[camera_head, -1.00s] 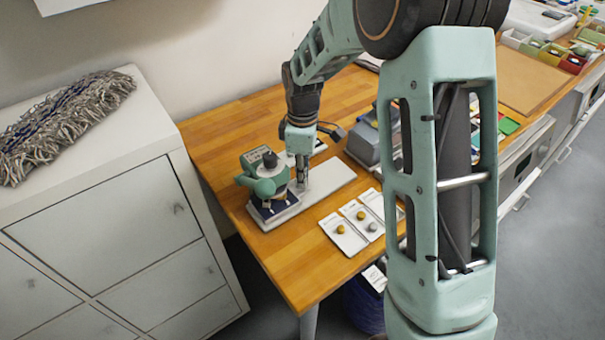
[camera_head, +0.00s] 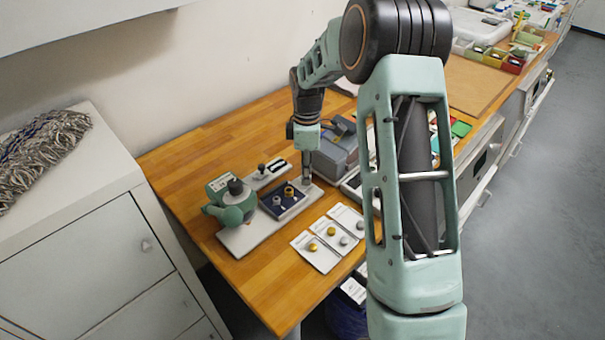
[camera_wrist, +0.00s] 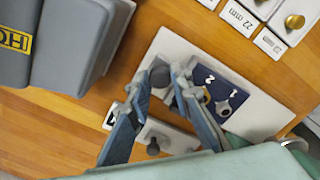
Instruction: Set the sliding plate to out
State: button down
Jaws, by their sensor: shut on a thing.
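The sliding plate (camera_head: 284,207) is dark blue and carries two round dies. It lies on the long white base (camera_head: 245,238), to the right of the green press (camera_head: 230,207) and clear of its head. In the wrist view the plate (camera_wrist: 221,88) shows the numbers 1 and 2. My gripper (camera_head: 306,182) is low over the right end of the base. In the wrist view my gripper (camera_wrist: 168,80) is shut around a dark round knob at the plate's outer end. The fingers partly hide the knob and that end of the plate.
A small white panel with a black-knobbed lever (camera_head: 262,170) stands behind the base. A grey box (camera_head: 335,155) stands close behind my gripper. White cards with gold and silver buttons (camera_head: 318,252) lie in front. The table's left front is bare wood.

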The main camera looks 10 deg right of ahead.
jog(key=c, duration=1.7)
grip_release()
jog(key=shift+w+d, duration=0.2)
jog(key=shift+d, duration=0.1)
jog(key=shift+c, duration=0.2)
jog(key=shift+a, duration=0.1)
notch_tip(320, 180, up, 12)
